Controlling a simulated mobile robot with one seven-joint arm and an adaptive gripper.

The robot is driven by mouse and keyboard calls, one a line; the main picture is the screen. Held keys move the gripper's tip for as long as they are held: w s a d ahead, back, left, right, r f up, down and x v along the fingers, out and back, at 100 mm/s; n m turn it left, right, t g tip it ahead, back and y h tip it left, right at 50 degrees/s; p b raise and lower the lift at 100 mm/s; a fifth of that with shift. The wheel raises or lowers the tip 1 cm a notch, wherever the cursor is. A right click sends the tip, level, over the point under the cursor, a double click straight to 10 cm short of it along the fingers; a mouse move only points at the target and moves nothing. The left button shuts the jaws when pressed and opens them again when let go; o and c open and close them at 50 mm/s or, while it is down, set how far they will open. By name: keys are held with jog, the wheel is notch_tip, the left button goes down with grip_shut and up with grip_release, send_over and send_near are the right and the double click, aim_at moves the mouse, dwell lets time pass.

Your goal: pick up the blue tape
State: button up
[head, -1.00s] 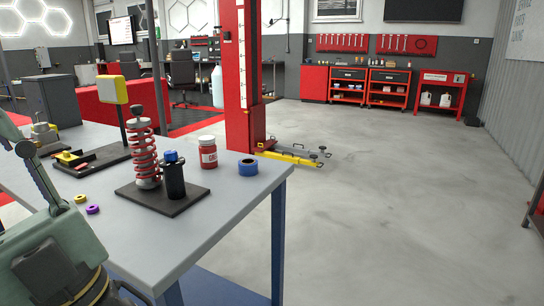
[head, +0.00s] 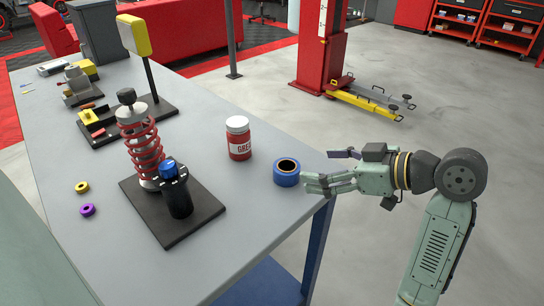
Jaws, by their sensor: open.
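The blue tape (head: 287,173) is a roll lying flat on the grey workbench (head: 235,240) near its right edge, its dark centre hole facing up. My gripper (head: 316,170) is open and reaches in from the right, pointing left at the tape. Its fingers are spread, one farther back and one nearer the camera. The near fingertip is very close to the right side of the roll; I cannot tell whether it touches. Nothing is seen held in the fingers.
A red grease jar (head: 238,138) stands just left of and behind the tape. A red coil-spring shock absorber (head: 143,150) and a black cylinder (head: 176,190) stand on a dark plate to the left. Yellow (head: 82,187) and purple (head: 88,210) rings lie farther left.

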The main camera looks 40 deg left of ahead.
aim_at(280, 167)
jog(key=shift+d+f, duration=0.15)
jog(key=shift+f, duration=0.15)
jog(key=x, duration=0.2)
jog(key=p+x, duration=0.1)
jog(key=x, duration=0.1)
jog(key=shift+s+f, duration=0.1)
jog(key=shift+s, duration=0.15)
jog(key=x, duration=0.1)
jog(key=p+x, duration=0.1)
jog(key=x, duration=0.1)
jog(key=p+x, duration=0.1)
jog(key=x, duration=0.1)
jog(key=shift+w+a+r, duration=0.15)
jog(key=shift+a+r, duration=0.1)
jog(key=shift+a+f, duration=0.2)
jog(key=shift+a, duration=0.05)
jog(key=shift+c, duration=0.3)
jog(key=c, duration=1.2)
